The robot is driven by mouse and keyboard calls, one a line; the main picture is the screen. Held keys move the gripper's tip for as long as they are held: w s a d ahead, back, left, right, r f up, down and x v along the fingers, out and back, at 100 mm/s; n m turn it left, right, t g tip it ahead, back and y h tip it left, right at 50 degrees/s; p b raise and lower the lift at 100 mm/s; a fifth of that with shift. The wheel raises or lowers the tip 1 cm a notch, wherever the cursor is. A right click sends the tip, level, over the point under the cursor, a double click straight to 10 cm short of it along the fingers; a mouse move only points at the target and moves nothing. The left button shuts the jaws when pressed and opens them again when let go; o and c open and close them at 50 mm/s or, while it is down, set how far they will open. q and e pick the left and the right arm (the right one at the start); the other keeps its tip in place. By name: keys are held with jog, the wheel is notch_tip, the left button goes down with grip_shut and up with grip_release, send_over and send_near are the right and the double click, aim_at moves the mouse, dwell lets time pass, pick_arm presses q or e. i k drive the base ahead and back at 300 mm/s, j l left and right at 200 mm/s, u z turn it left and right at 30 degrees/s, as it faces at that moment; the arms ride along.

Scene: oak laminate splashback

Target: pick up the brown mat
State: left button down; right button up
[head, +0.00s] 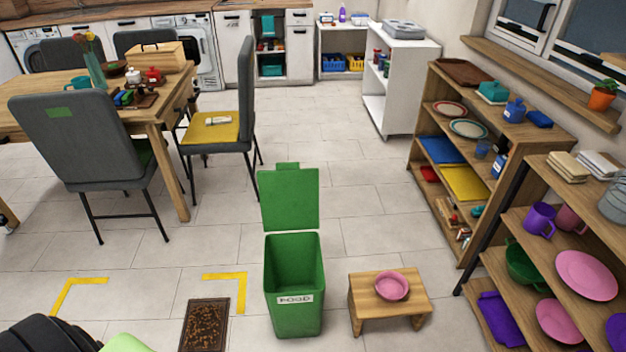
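A dark brown rectangular mat (205,325) with a mottled pattern and a darker border lies flat on the tiled floor at the bottom of the head view, left of the green bin. Neither of my grippers can be made out in this view.
A green open bin (294,310) marked FOOD stands right of the floor mat, beside a small wooden stool (390,312) bearing a pink bowl (392,286). Yellow floor marks (228,279) lie behind the mat. Table and chairs (85,130) stand left. Mid-floor is clear.

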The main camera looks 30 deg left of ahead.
aim_at(205, 330)
jog(key=u, duration=2)
